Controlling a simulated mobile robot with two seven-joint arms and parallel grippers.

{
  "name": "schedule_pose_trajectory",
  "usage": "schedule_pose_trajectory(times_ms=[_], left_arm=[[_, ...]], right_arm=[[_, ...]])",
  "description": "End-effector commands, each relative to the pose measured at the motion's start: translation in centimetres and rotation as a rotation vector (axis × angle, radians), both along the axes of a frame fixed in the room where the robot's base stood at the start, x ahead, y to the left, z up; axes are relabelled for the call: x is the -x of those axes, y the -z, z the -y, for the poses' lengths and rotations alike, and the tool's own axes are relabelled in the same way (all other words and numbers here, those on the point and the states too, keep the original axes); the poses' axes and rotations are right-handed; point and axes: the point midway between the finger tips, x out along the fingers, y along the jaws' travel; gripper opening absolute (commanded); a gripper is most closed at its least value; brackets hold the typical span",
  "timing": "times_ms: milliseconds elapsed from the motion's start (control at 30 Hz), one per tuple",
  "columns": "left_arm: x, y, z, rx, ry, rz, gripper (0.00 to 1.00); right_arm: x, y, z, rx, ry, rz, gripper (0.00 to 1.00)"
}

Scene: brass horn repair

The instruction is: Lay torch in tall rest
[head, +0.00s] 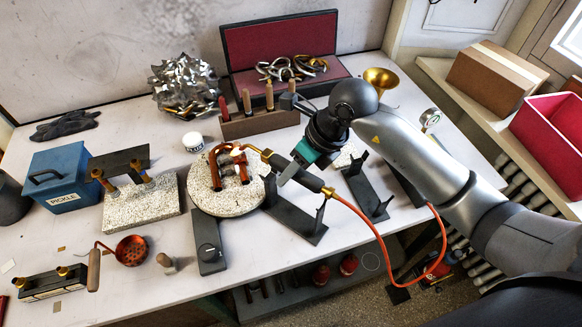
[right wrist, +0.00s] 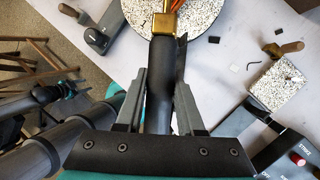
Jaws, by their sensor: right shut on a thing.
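My right gripper (head: 291,172) is shut on the torch (head: 312,182), around its black handle. The torch's brass neck (head: 256,152) points left over the round soldering board, and an orange hose (head: 376,237) trails from its rear end. In the right wrist view the handle (right wrist: 160,90) lies between the two fingers. A dark rest (head: 298,224) with upright forks stands directly under the torch. A second dark forked rest (head: 366,192) stands to its right. I cannot tell whether the handle touches the nearer fork. My left gripper seems to show, small, at the left of the right wrist view.
The round speckled board (head: 231,205) holds copper-coloured parts below the torch tip. A dark block (head: 208,246) stands before it. A wooden tool rack (head: 260,124) is behind, and a blue pickle box (head: 62,178) is at left.

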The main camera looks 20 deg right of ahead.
Motion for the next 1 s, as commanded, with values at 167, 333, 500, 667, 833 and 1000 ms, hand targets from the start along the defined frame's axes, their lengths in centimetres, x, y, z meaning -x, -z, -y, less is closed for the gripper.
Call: schedule_pose_trajectory(times_ms=[167,333,500,667,833,1000], left_arm=[[0.1,1.9,0.0,0.000,0.000,-0.001,0.53],[0.1,3.3,0.0,0.000,0.000,-0.002,0.53],[0.1,4.4,0.0,0.000,0.000,-0.002,0.53],[0.1,4.8,0.0,0.001,0.000,-0.002,0.53],[0.1,4.7,0.0,0.001,0.000,-0.002,0.53],[0.1,4.7,0.0,0.001,0.000,-0.002,0.53]], right_arm=[[0.0,2.2,-0.1,-0.002,-0.001,0.001,0.00],[0.0,3.9,0.0,0.001,-0.001,0.002,0.00],[-0.1,5.2,0.0,-0.001,-0.001,0.003,0.00],[-0.1,5.7,0.0,-0.001,-0.001,0.003,0.00],[-0.1,5.7,0.0,-0.001,-0.002,0.003,0.00],[-0.1,5.7,0.0,-0.001,-0.002,0.003,0.00]])
